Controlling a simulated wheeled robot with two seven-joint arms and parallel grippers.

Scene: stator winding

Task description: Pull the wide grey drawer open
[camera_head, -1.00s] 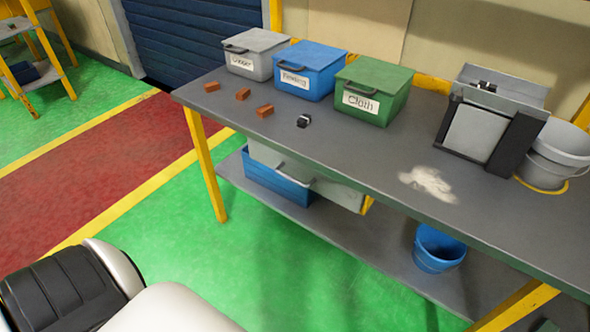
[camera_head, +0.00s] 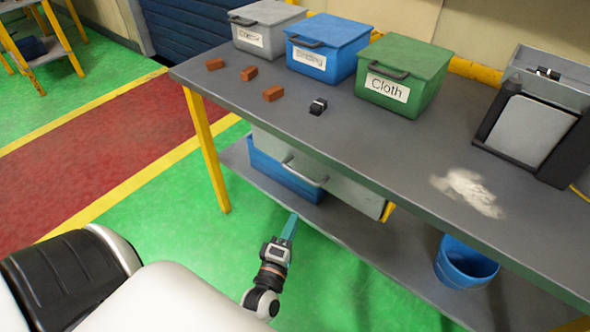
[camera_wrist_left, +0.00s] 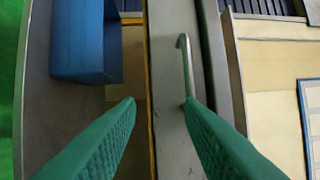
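The wide grey drawer (camera_head: 348,192) hangs under the workbench top, and its front looks closed. Its grey bar handle (camera_head: 305,174) is on the front face. My left gripper (camera_head: 291,224) is in front of the bench, below the handle in the head view, with its teal fingers pointing toward the drawer. In the left wrist view the gripper (camera_wrist_left: 160,103) is open and empty. There the handle (camera_wrist_left: 186,65) stands ahead of the fingertips, nearer the right finger, on the grey drawer front (camera_wrist_left: 170,75). The fingers do not hold it. My right gripper is not in view.
A blue crate (camera_head: 268,172) sits on the lower shelf (camera_head: 238,157) under the drawer; it also shows in the left wrist view (camera_wrist_left: 85,40). A blue bucket (camera_head: 463,265) stands further right. The yellow bench leg (camera_head: 207,150) is on the left. Green floor lies open in front.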

